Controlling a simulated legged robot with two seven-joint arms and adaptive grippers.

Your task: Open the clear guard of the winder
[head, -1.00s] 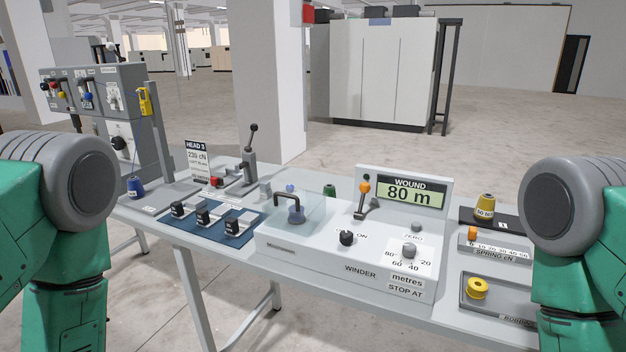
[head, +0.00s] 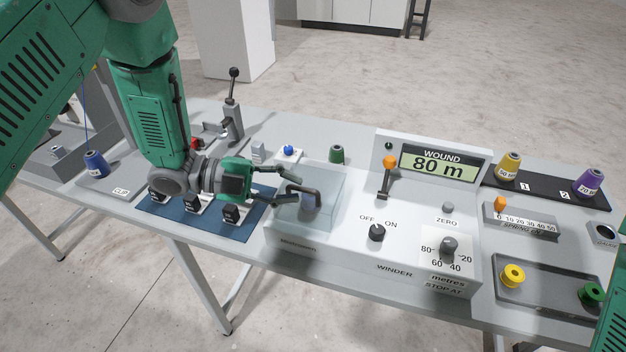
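The winder (head: 345,248) is a white box on the table with an OFF/ON knob, a stop-at dial and a display reading 80 m. Its clear guard (head: 335,181) is a see-through box at the winder's left end and looks closed. A dark handle (head: 303,189) arches on the guard, with a dark shape seen through it. My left gripper (head: 284,188) points right, its fingers spread at the guard's left side, close to the handle. Contact with the handle cannot be told. My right gripper is out of view; only a green part of my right arm shows at the right edge.
A blue mat (head: 180,219) with several black clips lies under my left arm. A lever stand (head: 232,122) rises behind. An orange-knobbed lever (head: 388,170) stands right of the guard. Yellow (head: 509,166) and purple (head: 588,182) cones and a bobbin tray (head: 545,296) are on the right.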

